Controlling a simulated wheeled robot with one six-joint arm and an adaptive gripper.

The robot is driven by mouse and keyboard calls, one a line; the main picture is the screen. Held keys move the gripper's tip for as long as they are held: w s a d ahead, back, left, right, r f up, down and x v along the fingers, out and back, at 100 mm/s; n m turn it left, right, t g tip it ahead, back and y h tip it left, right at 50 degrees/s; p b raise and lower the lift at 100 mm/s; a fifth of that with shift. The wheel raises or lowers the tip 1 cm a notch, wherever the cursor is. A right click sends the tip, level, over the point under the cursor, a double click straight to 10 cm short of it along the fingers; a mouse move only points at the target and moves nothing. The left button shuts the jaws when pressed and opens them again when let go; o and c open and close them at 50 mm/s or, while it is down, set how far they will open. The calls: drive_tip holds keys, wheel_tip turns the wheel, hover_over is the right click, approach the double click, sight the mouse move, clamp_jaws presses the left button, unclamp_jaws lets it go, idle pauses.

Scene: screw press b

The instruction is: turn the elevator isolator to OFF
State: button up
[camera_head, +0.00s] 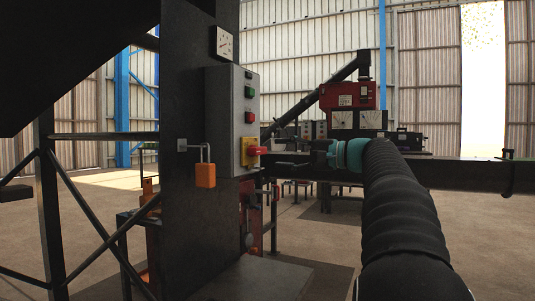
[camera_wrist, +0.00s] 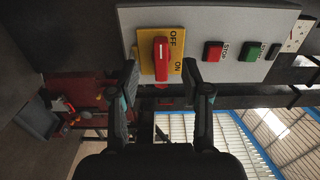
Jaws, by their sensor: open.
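The elevator isolator is a red handle (camera_wrist: 161,48) on a yellow plate (camera_wrist: 147,42) marked OFF and ON, at the end of a grey control panel (camera_wrist: 215,17). In the wrist view the handle stands upright in the picture, with both words to its right. In the head view the red handle (camera_head: 259,150) sticks out from the yellow plate (camera_head: 247,152) low on the panel. My gripper (camera_wrist: 160,69) is open, its fingertips on either side of the handle's lower part. I cannot tell whether they touch it.
A red STOP button (camera_wrist: 213,52) and a green button (camera_wrist: 250,51) sit beside the isolator. An orange padlock (camera_head: 205,175) hangs at the panel's left, on a dark column (camera_head: 185,70). A dark beam (camera_head: 465,175) runs behind my arm.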

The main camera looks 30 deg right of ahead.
drive_tip(key=shift+v, duration=2.05)
